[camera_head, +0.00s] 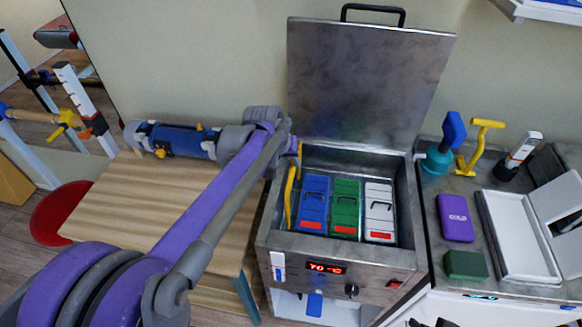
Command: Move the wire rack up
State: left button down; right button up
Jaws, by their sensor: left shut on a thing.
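The steel heating tank (274,235) stands open, with its lid (365,85) raised against the wall. A blue pack (314,205), a green pack (345,208) and a white pack (379,211) stand side by side inside it. A yellow handle (289,200), which looks like part of the wire rack, rises along the tank's left inner side. The rack's wires are hidden or too small to make out. My left gripper (294,152) is at the tank's back left corner, shut on the upper end of this handle; its fingertips are mostly hidden.
A wooden table (130,205) adjoins the tank on the left. The right counter holds a purple COLD pack (455,218), a dark green block (465,265), a white tray (518,237) and a teal-and-blue tool (437,160). A red stool (58,213) stands far left.

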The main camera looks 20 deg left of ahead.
pick_arm(q)
notch_tip(320, 180, up, 6)
jog(key=shift+w+r+p, duration=0.1)
jog(key=shift+p, duration=1.15)
jog(key=shift+r, duration=0.15)
pick_arm(e)
jog(key=r, duration=0.1)
jog(key=w+r, duration=0.1)
jog(key=r, duration=0.2)
jog(key=shift+w+r, duration=0.3)
jog(key=shift+w, duration=0.05)
pick_arm(q)
jog(key=c, duration=1.2)
grip_release()
jog(key=shift+o, duration=0.6)
pick_arm(e)
jog(key=shift+s, duration=0.1)
pick_arm(q)
jog(key=d+v, duration=0.1)
jog(key=v, duration=0.9)
jog(key=shift+s+a+r+p, duration=0.3)
jog(key=shift+a+r, duration=0.1)
jog(key=shift+a, duration=0.1)
pick_arm(e)
jog(key=shift+r, duration=0.3)
pick_arm(q)
jog(key=shift+w, duration=0.1)
